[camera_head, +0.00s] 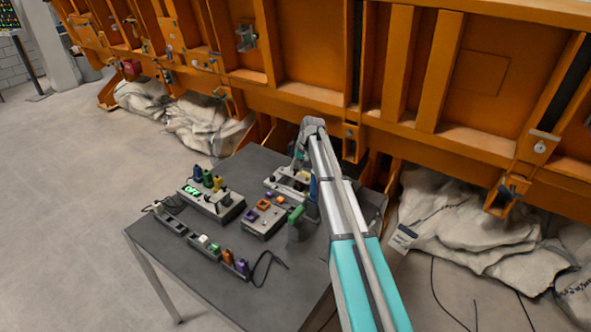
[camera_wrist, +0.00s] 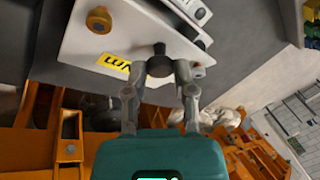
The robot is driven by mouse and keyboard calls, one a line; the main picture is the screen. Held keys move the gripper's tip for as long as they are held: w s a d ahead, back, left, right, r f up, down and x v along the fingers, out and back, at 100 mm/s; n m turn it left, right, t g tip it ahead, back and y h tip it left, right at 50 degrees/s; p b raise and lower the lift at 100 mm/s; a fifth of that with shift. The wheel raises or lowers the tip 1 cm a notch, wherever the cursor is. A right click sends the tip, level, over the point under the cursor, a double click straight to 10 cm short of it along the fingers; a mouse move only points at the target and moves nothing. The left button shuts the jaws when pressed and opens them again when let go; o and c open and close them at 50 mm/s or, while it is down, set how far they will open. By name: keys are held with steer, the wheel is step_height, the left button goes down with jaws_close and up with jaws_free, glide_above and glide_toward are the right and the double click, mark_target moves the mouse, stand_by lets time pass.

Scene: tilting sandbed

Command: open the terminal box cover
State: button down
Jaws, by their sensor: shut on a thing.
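A white box (camera_wrist: 95,58) with a flat pale top, likely the terminal box and its cover, fills the upper left of the wrist view. It bears a yellow label (camera_wrist: 114,62), an orange knob (camera_wrist: 99,19) and a dark round knob (camera_wrist: 159,66). My gripper (camera_wrist: 160,72) has its two fingers closed around the dark knob. In the head view the white box (camera_head: 287,182) sits at the back of the grey table. My gripper (camera_head: 300,158) reaches down over its far side, and my arm hides part of that area. I cannot tell whether the cover is raised.
On the table (camera_head: 190,262) stand a grey box with a green display (camera_head: 212,204), a box with orange and purple parts (camera_head: 263,219), a strip of coloured plugs (camera_head: 217,248) and a green-handled tool (camera_head: 295,222). The orange sandbed frame (camera_head: 300,60) rises close behind.

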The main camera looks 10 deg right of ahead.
mark_target(304, 174)
steer(key=shift+w+d+r+p, duration=0.4)
steer(key=shift+w+d+r, duration=0.2)
steer(key=shift+r, duration=0.1)
steer(key=shift+w+d+r+g+y, duration=0.15)
steer(key=shift+w+d+r+y, duration=0.1)
steer(key=shift+w+d, duration=0.2)
steer(key=shift+w+d+r+g+y, duration=0.15)
steer(key=shift+w+d+r, duration=0.05)
steer(key=shift+w+d, duration=0.2)
steer(key=shift+w+d+r+p, duration=0.15)
steer(key=shift+d+r+p, duration=0.1)
steer(key=shift+p, duration=0.1)
steer(key=w+d+f+g+y+b, duration=0.1)
steer(key=w+d+g+y+b, duration=0.1)
steer(key=w+d, duration=0.3)
steer(key=shift+d+f+m+b, duration=0.15)
steer(key=shift+d+m+b, duration=0.15)
steer(key=shift+m, duration=0.1)
steer(key=shift+w, duration=0.1)
steer(key=shift+a, duration=0.1)
